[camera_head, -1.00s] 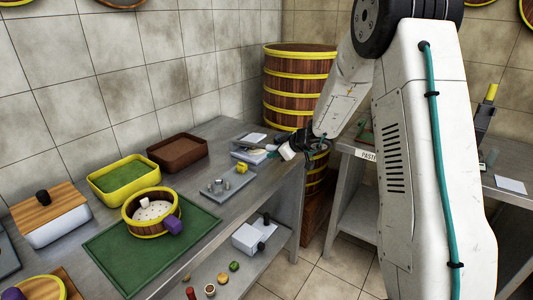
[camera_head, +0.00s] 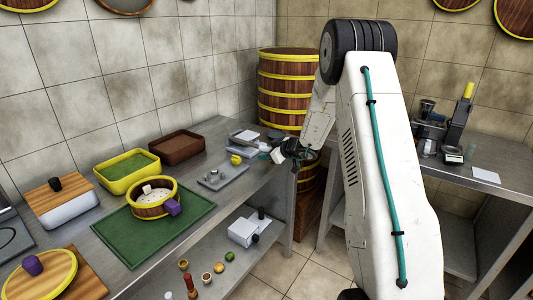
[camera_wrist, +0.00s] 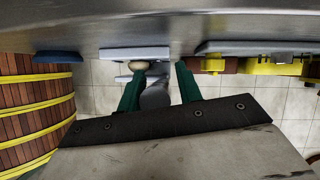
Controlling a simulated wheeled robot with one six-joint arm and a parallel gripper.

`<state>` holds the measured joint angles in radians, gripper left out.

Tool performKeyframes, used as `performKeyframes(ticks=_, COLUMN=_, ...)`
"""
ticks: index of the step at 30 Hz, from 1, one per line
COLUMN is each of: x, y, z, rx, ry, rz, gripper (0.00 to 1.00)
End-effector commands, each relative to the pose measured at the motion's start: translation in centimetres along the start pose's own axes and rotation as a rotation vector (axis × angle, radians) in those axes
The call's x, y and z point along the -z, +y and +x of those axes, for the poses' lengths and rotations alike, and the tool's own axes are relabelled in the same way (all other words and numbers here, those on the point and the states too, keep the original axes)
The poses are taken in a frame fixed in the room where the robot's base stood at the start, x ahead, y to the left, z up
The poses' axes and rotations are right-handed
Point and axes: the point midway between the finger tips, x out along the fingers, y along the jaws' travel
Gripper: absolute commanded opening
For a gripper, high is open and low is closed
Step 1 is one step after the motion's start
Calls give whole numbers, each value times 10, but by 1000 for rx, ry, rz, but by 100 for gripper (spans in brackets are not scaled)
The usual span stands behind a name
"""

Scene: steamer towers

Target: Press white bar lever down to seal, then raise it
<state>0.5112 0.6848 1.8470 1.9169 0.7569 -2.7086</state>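A small grey-and-white device (camera_head: 245,136) stands at the far end of the left steel table. It looks like the sealer, but its lever is too small to tell apart in the head view. My gripper (camera_head: 265,147) is close beside it, low over the table. In the wrist view, my gripper (camera_wrist: 159,80) has its two green fingers apart. A pale bar-like part (camera_wrist: 135,53) with a rounded end lies beyond the fingertips, nearest the left finger. A grey rounded piece (camera_wrist: 155,95) shows between the fingers. I cannot tell whether a finger touches the pale part.
A grey tray (camera_head: 222,178) and a yellow item (camera_head: 236,160) are near the gripper. Tall steamer barrels (camera_head: 295,90) rise behind it. Yellow (camera_head: 128,180) and brown (camera_head: 177,150) bins line the wall. A steamer basket (camera_head: 150,210) sits on a green mat (camera_head: 120,245).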

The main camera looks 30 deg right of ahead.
Motion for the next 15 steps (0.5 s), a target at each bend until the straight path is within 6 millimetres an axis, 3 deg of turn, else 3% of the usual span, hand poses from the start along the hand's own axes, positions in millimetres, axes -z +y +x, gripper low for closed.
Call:
performKeyframes(ticks=10, x=-2, y=4, z=-3, rx=-6, ry=-2, rz=3, gripper=48)
performKeyframes(ticks=15, x=-1, y=4, z=-22, rx=-7, ry=-1, rz=3, gripper=48)
